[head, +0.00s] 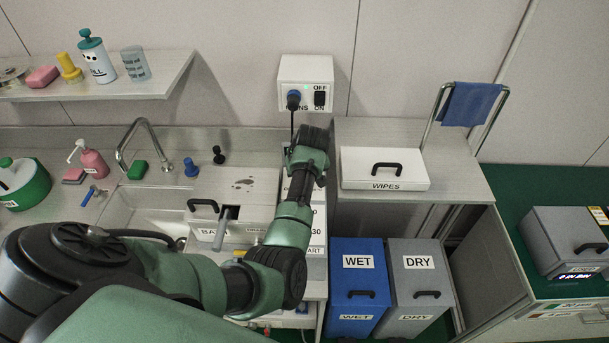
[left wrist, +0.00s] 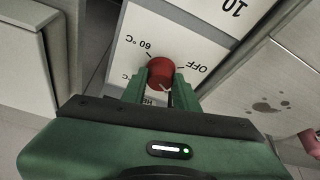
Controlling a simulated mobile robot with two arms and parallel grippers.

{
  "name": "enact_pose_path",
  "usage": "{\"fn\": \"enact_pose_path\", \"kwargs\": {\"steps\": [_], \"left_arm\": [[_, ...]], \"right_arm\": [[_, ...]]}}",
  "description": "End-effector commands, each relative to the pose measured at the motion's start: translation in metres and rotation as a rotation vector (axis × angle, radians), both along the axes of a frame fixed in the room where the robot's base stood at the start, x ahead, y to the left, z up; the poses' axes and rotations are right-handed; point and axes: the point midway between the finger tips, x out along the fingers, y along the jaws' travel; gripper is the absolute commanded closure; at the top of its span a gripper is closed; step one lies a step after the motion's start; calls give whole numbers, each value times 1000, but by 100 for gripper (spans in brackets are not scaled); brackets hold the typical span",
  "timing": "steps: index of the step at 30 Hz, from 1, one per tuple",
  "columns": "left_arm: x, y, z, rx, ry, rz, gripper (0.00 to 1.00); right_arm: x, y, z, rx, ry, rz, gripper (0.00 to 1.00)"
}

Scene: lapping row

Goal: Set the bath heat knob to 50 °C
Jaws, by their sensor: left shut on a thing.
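The red heat knob (left wrist: 160,70) sits on a white panel (left wrist: 178,35) in the left wrist view. "60 °C" is printed beside it at the upper left and "OFF" at the right. Another "°C" label at the left and lettering below it are partly covered. My left gripper (left wrist: 161,80) is shut on the knob, with a green finger on each side. A pale mark shows on the knob's lower part, but I cannot tell which setting it points at. In the head view my left arm reaches to the bath panel (head: 318,222) and hides the knob. My right gripper is out of view.
A sink with a tap (head: 137,140) is left of the panel. A wall box (head: 305,82) with a plug and switch hangs above. A white WIPES box (head: 384,168) stands right, above blue WET (head: 357,280) and grey DRY (head: 418,278) bins.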

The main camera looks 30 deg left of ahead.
Motion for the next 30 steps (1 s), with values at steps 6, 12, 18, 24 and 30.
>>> {"fn": "enact_pose_path", "kwargs": {"steps": [6,12,18,24,30], "left_arm": [[-1,3,1,4,-3,-204,100],[-1,5,2,5,-2,-394,100],[-2,6,2,5,-1,-584,100],[-1,8,2,6,-1,-775,100],[-1,9,2,6,0,-965,100]], "right_arm": [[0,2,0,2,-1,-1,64],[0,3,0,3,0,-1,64],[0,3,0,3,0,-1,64],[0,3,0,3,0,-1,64],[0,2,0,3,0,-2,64]]}}
